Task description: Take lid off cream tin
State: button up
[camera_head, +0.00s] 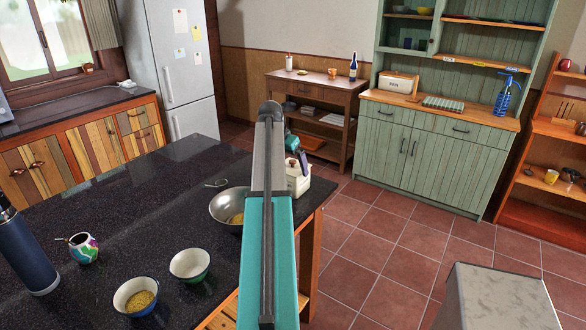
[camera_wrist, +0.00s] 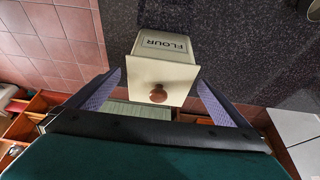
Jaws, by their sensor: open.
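The cream tin (camera_wrist: 163,46) is marked FLOUR and appears upside down in the wrist view. Its cream lid (camera_wrist: 140,75) with a round brown knob (camera_wrist: 158,94) faces the camera and appears seated on the tin. In the head view the tin (camera_head: 297,182) stands at the dark counter's right edge, partly hidden behind my arm. My gripper (camera_wrist: 160,80) is open, with one purple-grey finger on each side of the lid. I cannot tell whether the fingers touch it. In the head view my gripper (camera_head: 299,152) is just above the tin, mostly hidden by my arm.
A steel bowl (camera_head: 228,205) stands left of the tin on the dark counter (camera_head: 150,215). Two small bowls (camera_head: 190,263) (camera_head: 136,296), a colourful cup (camera_head: 83,247) and a blue bottle (camera_head: 30,255) stand further left. Tiled floor (camera_head: 390,235) is clear to the right.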

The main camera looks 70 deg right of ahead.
aim_at(292, 164)
jog(key=shift+c, duration=0.4)
jog(key=c, duration=0.9)
jog(key=shift+o, duration=0.2)
jog(key=shift+r, duration=0.1)
jog(key=shift+d+r+b, duration=0.1)
jog(key=shift+r+b, duration=0.6)
jog(key=shift+r, duration=0.8)
jog(key=shift+s+a+r, duration=0.15)
jog(key=shift+s+a, duration=0.05)
jog(key=s+a+r+b, duration=0.1)
jog(key=s+a+b, duration=0.2)
jog(key=s+a, duration=0.5)
jog(key=s, duration=0.4)
jog(key=shift+s+a+r+b, duration=0.25)
jog(key=shift+s+a+b, duration=0.15)
